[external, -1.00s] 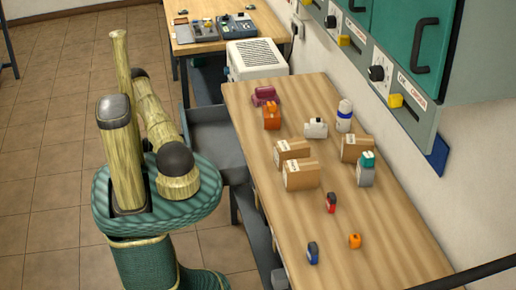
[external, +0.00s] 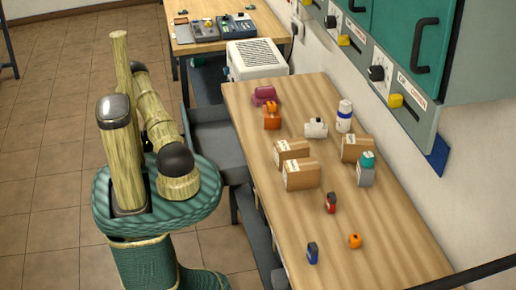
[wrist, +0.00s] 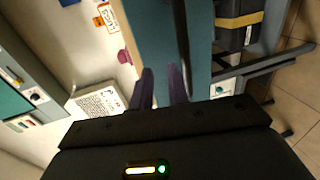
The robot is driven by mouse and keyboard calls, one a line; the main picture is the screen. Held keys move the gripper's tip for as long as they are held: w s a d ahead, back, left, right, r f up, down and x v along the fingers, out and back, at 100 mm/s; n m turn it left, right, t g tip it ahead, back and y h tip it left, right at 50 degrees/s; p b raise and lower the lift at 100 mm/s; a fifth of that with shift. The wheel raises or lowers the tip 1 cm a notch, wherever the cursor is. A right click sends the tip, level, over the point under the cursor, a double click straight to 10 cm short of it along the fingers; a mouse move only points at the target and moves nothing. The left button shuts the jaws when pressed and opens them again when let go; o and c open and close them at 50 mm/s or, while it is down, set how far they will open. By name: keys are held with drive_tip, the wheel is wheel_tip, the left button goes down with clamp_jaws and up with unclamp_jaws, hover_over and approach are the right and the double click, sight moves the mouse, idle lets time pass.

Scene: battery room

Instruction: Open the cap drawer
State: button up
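The cap drawer cannot be told for certain. The fingertips lie by the tabletop edge and the teal panel; contact cannot be told. In the external view my arm hides the gripper. The worktable (external: 390,250) stands right of my arm, its drawer fronts mostly hidden.
Cardboard boxes (external: 301,174), a white-and-blue bottle (external: 344,115) and several small coloured items stand on the worktable. A white vented unit (external: 257,59) is behind it. Teal wall cabinets (external: 395,40) hang at right. A black box with a yellow band (wrist: 238,25) sits at right in the wrist view.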

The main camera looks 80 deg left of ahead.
drive_tip(key=shift+r, duration=1.7)
drive_tip(key=o, duration=0.4)
drive_tip(key=shift+w+r, duration=0.1)
drive_tip(key=shift+c, duration=0.2)
wheel_tip(320, 180, up, 12)
drive_tip(key=g+p, duration=1.3)
drive_tip(key=p, duration=0.3)
drive_tip(key=shift+s+d+p, duration=0.15)
drive_tip(key=shift+s+p, duration=0.05)
drive_tip(key=shift+p, duration=0.2)
